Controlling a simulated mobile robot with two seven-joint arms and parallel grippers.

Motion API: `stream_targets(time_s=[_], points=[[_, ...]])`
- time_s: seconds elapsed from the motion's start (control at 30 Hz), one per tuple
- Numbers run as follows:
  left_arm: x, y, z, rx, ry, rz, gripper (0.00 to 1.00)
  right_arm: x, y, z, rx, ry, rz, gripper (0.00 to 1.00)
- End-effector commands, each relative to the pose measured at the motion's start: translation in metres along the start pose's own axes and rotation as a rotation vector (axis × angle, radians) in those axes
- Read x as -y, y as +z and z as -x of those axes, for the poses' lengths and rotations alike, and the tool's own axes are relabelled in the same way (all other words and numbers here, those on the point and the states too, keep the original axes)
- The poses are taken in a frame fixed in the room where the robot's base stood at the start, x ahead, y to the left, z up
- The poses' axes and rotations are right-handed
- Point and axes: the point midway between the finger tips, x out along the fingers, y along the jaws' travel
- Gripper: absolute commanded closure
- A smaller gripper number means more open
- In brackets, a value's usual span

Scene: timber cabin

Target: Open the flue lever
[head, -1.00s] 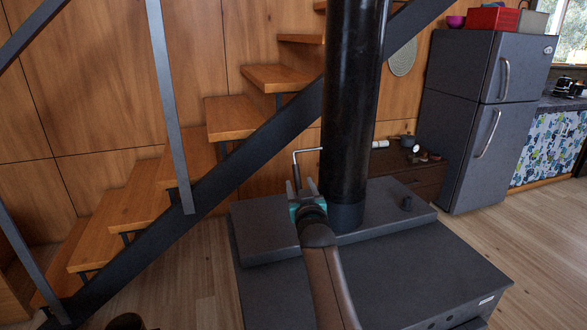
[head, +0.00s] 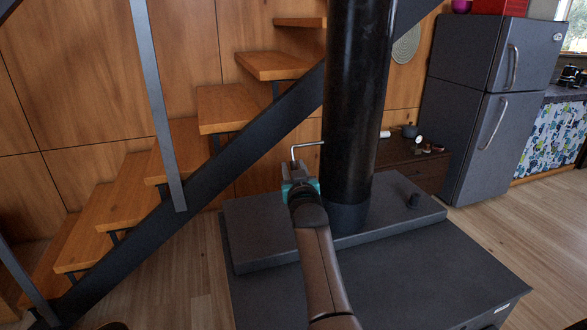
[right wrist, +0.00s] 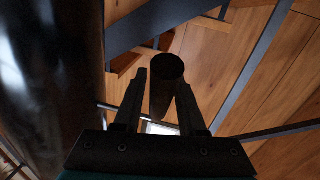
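The flue lever (head: 306,145) is a thin, light bent rod. It comes out of the left side of the black flue pipe (head: 355,95) and bends downward. My right gripper (head: 294,168) is at its lower end, left of the pipe and above the stove. In the right wrist view my gripper's two fingers (right wrist: 160,90) stand apart. A dark cylinder (right wrist: 167,85), apparently the lever's handle, shows between them, with a gap on its left side. Contact on the right side is unclear. My left gripper is not in view.
The dark stove (head: 430,270) with a raised top slab (head: 262,225) lies under my right arm. Wooden stairs (head: 228,108) with a dark slanted beam (head: 215,172) rise behind on the left. A grey fridge (head: 480,100) stands at the right. Floor is clear beside the stove.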

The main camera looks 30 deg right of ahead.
Motion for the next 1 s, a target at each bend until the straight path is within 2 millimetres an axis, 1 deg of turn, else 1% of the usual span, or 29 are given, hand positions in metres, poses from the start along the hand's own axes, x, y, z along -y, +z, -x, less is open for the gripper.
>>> stream_targets(time_s=[0.03,0.33,1.0], points=[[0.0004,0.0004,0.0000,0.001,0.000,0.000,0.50,0.0001,0.0001,0.0000,0.000,0.000,0.000,0.67],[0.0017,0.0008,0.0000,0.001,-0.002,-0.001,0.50,0.0001,0.0003,0.0000,0.000,0.000,0.000,1.00],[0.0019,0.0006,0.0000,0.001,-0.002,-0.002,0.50,-0.0001,0.0002,-0.0001,0.000,0.000,0.000,1.00]])
